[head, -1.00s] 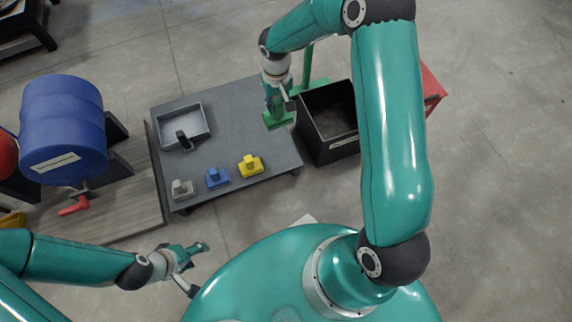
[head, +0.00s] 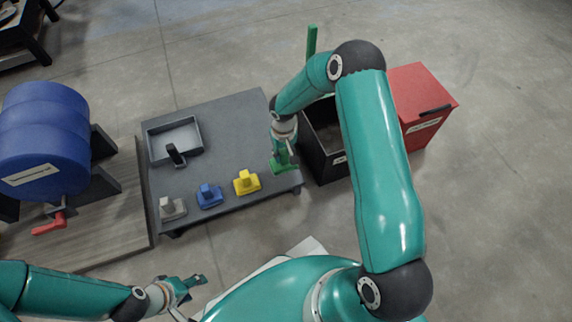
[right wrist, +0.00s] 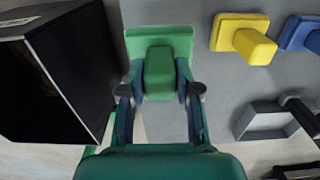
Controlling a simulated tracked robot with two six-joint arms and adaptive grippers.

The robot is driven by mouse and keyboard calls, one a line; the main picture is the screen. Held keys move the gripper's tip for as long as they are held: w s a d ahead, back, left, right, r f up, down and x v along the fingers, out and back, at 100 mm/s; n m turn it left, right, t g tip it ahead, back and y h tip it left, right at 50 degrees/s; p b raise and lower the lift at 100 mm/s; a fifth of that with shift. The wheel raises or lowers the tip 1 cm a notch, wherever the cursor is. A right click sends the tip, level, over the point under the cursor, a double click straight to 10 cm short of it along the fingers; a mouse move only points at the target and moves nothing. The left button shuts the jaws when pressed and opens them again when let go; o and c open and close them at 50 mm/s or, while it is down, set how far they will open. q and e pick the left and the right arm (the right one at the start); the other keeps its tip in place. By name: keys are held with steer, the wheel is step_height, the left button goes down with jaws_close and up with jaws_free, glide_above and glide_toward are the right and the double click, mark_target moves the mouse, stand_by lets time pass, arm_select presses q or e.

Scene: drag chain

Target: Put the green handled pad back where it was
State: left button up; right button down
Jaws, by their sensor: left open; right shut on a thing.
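The green handled pad (head: 284,166) is at the right end of the row of pads, over the table's right front part. My right gripper (head: 284,152) is shut on its handle. In the right wrist view the two fingers (right wrist: 160,88) grip the green handle (right wrist: 160,66) from both sides, with the pad's flat base beyond. Whether the base touches the tabletop or hangs just above it, I cannot tell. The yellow pad (head: 246,182) sits to its left, apart from it. My left gripper (head: 187,286) is open and empty, low in front of the table.
The grey table (head: 228,140) also holds a blue pad (head: 209,195), a grey pad (head: 172,208) and a tray (head: 152,140) with a black-handled tool (head: 176,156). A black open bin (head: 318,160) stands close right of the table, beside a red box (head: 425,85).

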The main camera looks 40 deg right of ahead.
step_height(320, 180, down, 6)
steer(key=shift+f+b, duration=0.1)
steer(key=shift+b, duration=0.9)
steer(key=c, duration=0.8)
jaws_free()
